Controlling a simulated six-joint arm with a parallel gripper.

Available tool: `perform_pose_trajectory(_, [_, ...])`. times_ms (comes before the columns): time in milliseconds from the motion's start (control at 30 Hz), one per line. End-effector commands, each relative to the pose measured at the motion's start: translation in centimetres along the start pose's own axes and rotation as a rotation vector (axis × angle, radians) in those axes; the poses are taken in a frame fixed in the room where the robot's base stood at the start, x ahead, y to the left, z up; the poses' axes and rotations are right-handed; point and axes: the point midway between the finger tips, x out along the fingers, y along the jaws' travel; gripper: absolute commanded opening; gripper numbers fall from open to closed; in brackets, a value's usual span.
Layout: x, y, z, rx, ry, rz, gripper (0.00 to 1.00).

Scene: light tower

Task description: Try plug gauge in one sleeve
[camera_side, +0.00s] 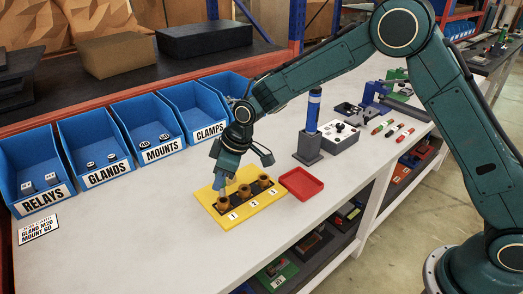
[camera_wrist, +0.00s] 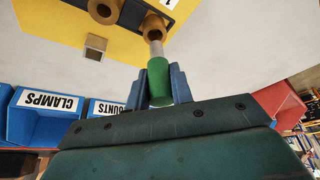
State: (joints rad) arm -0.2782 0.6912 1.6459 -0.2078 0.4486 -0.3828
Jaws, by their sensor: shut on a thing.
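My gripper (camera_side: 221,182) points down over the left end of a yellow block (camera_side: 208,193). In the wrist view my gripper (camera_wrist: 156,88) is shut on the green handle of the plug gauge (camera_wrist: 159,78), whose silver end points at a brown sleeve (camera_wrist: 152,22) near label 1. The silver end meets the sleeve's mouth; I cannot tell how far inside it is. A second sleeve (camera_wrist: 103,10) shows beside it. In the side view the sleeves for labels 2 (camera_side: 245,191) and 3 (camera_side: 264,181) stand upright in the block. The gauge is mostly hidden there.
An empty red tray (camera_side: 301,184) lies right of the block. A blue-topped tower (camera_side: 312,112) and a grey box with buttons (camera_side: 338,137) stand behind it. Blue bins (camera_side: 96,146) for relays, glands, mounts and clamps line the back. The bench front is clear.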

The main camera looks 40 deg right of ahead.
Motion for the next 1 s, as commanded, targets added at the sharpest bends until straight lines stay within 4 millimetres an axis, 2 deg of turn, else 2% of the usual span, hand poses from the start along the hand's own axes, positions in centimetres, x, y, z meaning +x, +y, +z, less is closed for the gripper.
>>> perform_pose_trajectory(500, [-1.1, 0.0, -0.5, 0.0, 0.002, 0.001, 0.0])
perform_pose_trajectory(1000, [-1.2, 0.0, -0.5, 0.0, 0.001, 0.001, 0.0])
